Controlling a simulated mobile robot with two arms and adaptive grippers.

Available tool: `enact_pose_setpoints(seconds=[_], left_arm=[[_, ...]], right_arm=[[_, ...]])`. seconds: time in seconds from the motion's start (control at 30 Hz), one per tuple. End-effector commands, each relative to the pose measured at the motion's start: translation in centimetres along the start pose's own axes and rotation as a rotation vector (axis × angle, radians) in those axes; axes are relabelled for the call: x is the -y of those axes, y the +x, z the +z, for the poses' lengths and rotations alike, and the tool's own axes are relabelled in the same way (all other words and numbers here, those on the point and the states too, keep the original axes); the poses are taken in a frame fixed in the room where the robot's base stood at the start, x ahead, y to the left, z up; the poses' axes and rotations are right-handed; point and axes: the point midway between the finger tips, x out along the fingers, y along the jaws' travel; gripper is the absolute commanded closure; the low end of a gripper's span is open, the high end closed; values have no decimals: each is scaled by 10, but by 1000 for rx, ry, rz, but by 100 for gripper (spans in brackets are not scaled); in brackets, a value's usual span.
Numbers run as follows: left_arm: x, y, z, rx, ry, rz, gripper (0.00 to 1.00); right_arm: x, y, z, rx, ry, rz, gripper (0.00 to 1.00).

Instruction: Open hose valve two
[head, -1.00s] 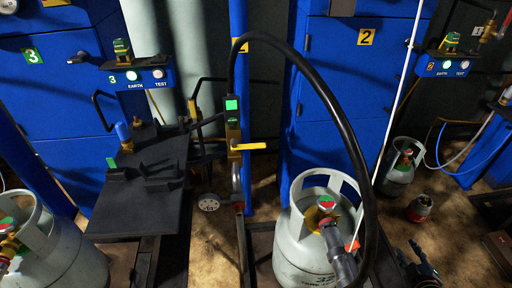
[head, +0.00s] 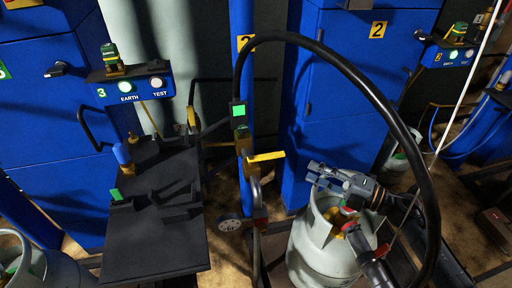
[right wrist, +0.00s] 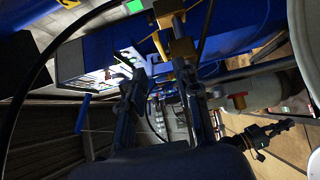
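The hose valve is on the blue post marked 2. Its yellow lever (head: 265,157) sticks out to the right, roughly level, below a green indicator (head: 238,110). A black hose (head: 375,90) arcs from the post to the top of a grey gas cylinder (head: 315,245). My right gripper (head: 312,174) is open and empty above the cylinder, pointing left, apart from the lever and to its right. In the right wrist view its fingers (right wrist: 160,80) are spread, with yellow-brown valve parts (right wrist: 182,47) beyond them.
A black scale platform (head: 155,245) stands left of the post. A blue earth test box (head: 130,88) marked 3 is above it. Blue cabinets (head: 350,100) stand behind. Another grey cylinder (head: 45,265) is at lower left. The hose arches over my right gripper.

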Motion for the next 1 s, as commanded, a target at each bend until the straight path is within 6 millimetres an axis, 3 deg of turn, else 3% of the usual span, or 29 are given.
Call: enact_pose_setpoints(seconds=[0.17,0.63,0.8,1.0], left_arm=[[-1,0,0,1,0,1,100],[0,-10,-6,-6,-1,0,100],[-1,-15,-8,-10,-1,1,100],[0,-17,-9,-8,-2,1,100]], right_arm=[[-1,21,0,-2,1,3,68],[0,115,0,0,2,3,68],[0,132,0,0,2,2,68],[0,136,0,1,2,1,68]])
